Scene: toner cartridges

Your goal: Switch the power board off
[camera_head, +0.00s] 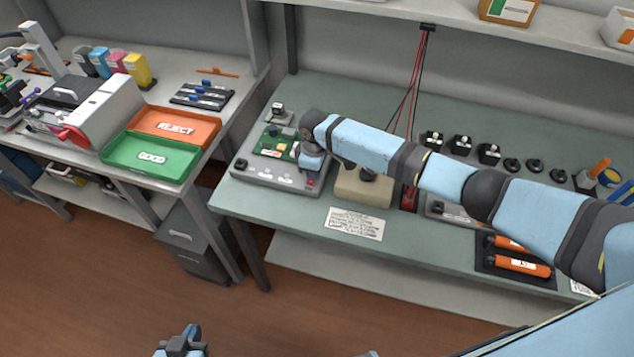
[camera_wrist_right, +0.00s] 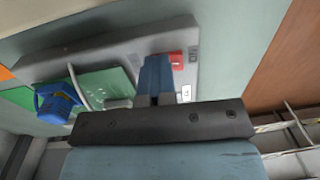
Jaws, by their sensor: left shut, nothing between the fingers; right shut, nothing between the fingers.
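A grey unit (camera_head: 262,176) lies on the green bench, with a green circuit board (camera_head: 272,143) on it. A small red switch (camera_head: 310,182) sits near its right front corner. The red switch also shows in the right wrist view (camera_wrist_right: 176,60), close beside my right fingertips. My right gripper (camera_head: 311,170) is shut and empty, reaching down over the unit's right side. In the right wrist view its blue fingers (camera_wrist_right: 156,75) are together; whether they touch the switch is unclear. My left gripper (camera_head: 190,335) is shut and empty, low at the bottom edge, away from the bench.
A tan box (camera_head: 362,188) stands just right of the unit, and a printed paper (camera_head: 355,224) lies in front. Red and black cables (camera_head: 412,90) hang behind. Orange cartridges (camera_head: 520,264) lie to the right.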

